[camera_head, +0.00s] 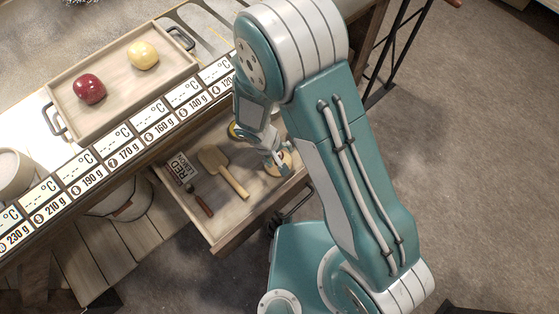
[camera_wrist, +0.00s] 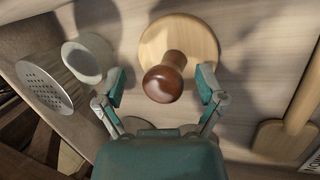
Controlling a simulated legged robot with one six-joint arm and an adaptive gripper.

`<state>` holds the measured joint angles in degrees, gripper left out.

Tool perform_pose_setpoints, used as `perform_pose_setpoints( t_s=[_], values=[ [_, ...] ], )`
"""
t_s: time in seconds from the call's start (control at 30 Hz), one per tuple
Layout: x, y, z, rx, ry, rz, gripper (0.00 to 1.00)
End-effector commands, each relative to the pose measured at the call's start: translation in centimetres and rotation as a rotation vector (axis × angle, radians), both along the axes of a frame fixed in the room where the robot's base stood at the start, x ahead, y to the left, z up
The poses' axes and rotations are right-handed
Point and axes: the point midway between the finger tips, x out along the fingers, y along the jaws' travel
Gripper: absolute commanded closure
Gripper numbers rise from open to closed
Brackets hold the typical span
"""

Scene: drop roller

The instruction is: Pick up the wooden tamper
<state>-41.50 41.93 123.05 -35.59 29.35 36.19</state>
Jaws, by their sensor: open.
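The wooden tamper shows in the wrist view as a pale round wooden disc (camera_wrist: 196,38) with a dark brown knob handle (camera_wrist: 163,80) pointing toward the camera. It lies in the open drawer. In the head view only part of its pale disc (camera_head: 287,159) shows, largely hidden by my gripper (camera_head: 277,158). In the wrist view my gripper (camera_wrist: 162,84) is open, with one teal finger on each side of the knob. Gaps show between knob and fingers, and nothing is held. I cannot tell how deep the fingers reach around the knob.
The drawer (camera_head: 232,226) also holds a wooden spatula (camera_head: 222,170), a small dark-handled tool (camera_head: 202,203) and a printed card (camera_head: 181,168). A perforated metal cylinder (camera_wrist: 45,82) and a pale cup (camera_wrist: 86,60) stand left of the tamper. A tray (camera_head: 120,112) with round red and yellow items sits above.

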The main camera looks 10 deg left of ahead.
Motion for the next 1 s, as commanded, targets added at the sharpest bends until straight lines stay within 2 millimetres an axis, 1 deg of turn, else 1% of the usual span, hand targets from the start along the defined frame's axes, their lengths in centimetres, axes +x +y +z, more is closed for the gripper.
perform_pose_setpoints(
  t_s=[0.13,0.17,0.2,0.27,0.3,0.33,0.67,0.77,0.87,1.0],
  values=[
    [0.0,0.1,0.0,0.0,-0.001,0.001,0.12],
    [0.0,0.1,0.0,0.0,-0.001,0.001,0.25],
    [0.0,0.1,0.0,0.0,-0.001,0.001,0.43],
    [0.0,0.1,0.0,0.0,0.0,0.001,0.7],
    [0.0,0.1,0.0,0.001,0.0,0.001,0.87],
    [0.0,0.0,0.0,0.001,0.0,0.001,1.0],
    [0.0,-0.1,0.0,0.0,0.002,0.001,1.0],
    [0.0,0.0,0.3,0.0,0.0,0.001,1.0],
    [0.0,0.1,1.0,0.001,-0.001,0.002,1.0],
    [0.1,0.1,3.0,0.004,-0.003,0.0,1.0]
  ],
)
